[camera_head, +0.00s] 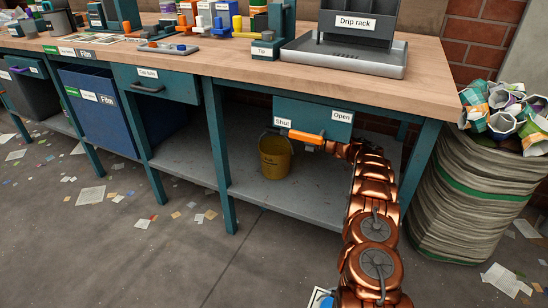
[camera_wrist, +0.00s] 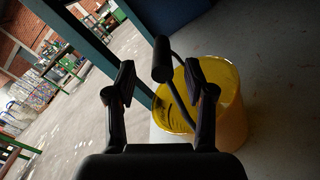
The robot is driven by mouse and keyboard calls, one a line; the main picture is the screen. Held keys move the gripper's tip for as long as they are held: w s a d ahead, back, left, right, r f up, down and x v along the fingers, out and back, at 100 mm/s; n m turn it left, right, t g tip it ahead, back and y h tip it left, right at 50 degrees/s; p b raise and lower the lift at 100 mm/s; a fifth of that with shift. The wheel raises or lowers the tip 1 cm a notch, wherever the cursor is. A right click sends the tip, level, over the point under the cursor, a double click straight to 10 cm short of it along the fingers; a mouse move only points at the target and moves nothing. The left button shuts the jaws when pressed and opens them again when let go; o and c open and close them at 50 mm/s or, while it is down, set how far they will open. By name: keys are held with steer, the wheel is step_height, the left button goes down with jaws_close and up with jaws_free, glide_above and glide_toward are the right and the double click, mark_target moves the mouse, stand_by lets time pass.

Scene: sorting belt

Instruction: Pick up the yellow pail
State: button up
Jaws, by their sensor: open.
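The yellow pail (camera_head: 274,160) stands upright on the grey lower shelf under the bench. In the wrist view, the pail (camera_wrist: 232,110) is close, right of centre, its rim just beyond my right finger. Its dark curved handle (camera_wrist: 177,95) is raised, with a black grip (camera_wrist: 162,60) on top. My gripper (camera_wrist: 159,75) is open, one finger on each side of the grip in the picture. Whether the grip lies between the fingers in depth, or touches either, I cannot tell. In the head view, my copper arm reaches under the bench from the right, and its jaws are not clear.
A bench leg (camera_head: 218,155) stands left of the pail. The lower shelf (camera_head: 262,195) is bare around the pail. A paper-filled sack (camera_head: 462,205) stands right.

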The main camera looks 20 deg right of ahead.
mark_target(277, 131)
steer(key=x, duration=0.1)
steer(key=b+x, duration=0.2)
steer(key=x, duration=0.1)
steer(key=shift+f, duration=0.25)
steer(key=shift+w+a+r, duration=0.1)
steer(key=shift+w+a, duration=0.35)
steer(key=shift+w, duration=0.05)
steer(key=shift+c, duration=0.3)
jaws_close()
steer(key=shift+r, duration=0.1)
